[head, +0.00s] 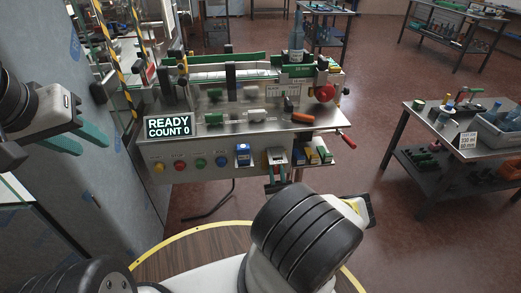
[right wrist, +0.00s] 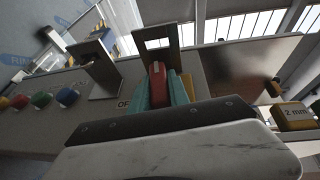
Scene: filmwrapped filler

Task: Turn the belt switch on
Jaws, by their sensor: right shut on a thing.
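The machine's front panel (head: 200,167) faces me in the head view. My right gripper (head: 277,172) reaches up to a grey metal guard (head: 276,155) on the panel's right half. In the right wrist view its teal fingers (right wrist: 158,92) are closed on both sides of a red lever, the belt switch (right wrist: 156,70), inside a rectangular guard frame (right wrist: 153,35). A label starting "OF" is partly hidden beside the fingers. I cannot tell which way the lever is set. My left gripper (head: 80,138) is open and empty, left of the machine.
Yellow, red, green and blue buttons (head: 190,163) line the panel's left side. A blue-topped switch (head: 243,150) is left of the guard. A display (head: 168,127) reads READY COUNT 0. Small boxes (head: 318,151) sit right of the guard. A side table (head: 470,138) stands at right.

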